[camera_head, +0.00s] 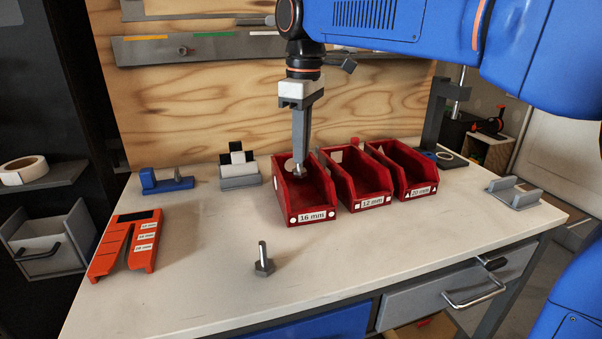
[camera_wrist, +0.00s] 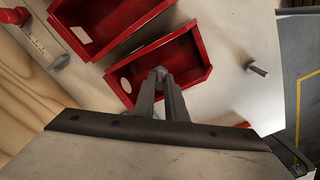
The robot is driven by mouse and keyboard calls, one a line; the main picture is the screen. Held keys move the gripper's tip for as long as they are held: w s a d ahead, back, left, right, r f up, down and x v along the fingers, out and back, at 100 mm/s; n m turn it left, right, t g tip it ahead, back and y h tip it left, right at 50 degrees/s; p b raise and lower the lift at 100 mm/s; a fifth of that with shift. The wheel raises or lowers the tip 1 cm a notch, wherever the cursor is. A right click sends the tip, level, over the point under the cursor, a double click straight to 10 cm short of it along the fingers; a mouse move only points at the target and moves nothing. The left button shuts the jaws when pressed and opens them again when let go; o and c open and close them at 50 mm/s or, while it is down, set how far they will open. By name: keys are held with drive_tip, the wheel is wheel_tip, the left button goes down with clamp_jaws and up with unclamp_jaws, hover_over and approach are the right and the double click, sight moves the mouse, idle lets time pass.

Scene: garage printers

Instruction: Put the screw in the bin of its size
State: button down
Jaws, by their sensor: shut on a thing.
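My gripper (camera_head: 301,160) points down over the red bin labelled 16 mm (camera_head: 313,217), the leftmost of three. It is shut on a small grey screw (camera_head: 299,173); only a bit of it shows at the fingertips, so its size cannot be read. In the wrist view the closed fingers (camera_wrist: 163,84) are over the same bin (camera_wrist: 198,43). The bin labelled 12 mm (camera_head: 371,201) is beside it, then the one labelled 20 mm (camera_head: 418,190). Another grey screw (camera_head: 263,266) stands head down on the table in front; it also shows in the wrist view (camera_wrist: 257,69).
An orange size gauge (camera_head: 112,247) with labelled slots lies at the table's left. A blue tool (camera_head: 165,182) and a grey holder (camera_head: 239,177) stand behind. A grey bracket (camera_head: 514,193) is at the right. The table front is mostly clear.

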sight(302, 170)
drive_tip(key=shift+f, duration=2.8)
drive_tip(key=shift+f, duration=0.1)
drive_tip(key=c, duration=1.8)
unclamp_jaws()
wheel_tip(302, 170, up, 12)
drive_tip(key=shift+d, duration=0.2)
drive_tip(key=shift+s, duration=0.1)
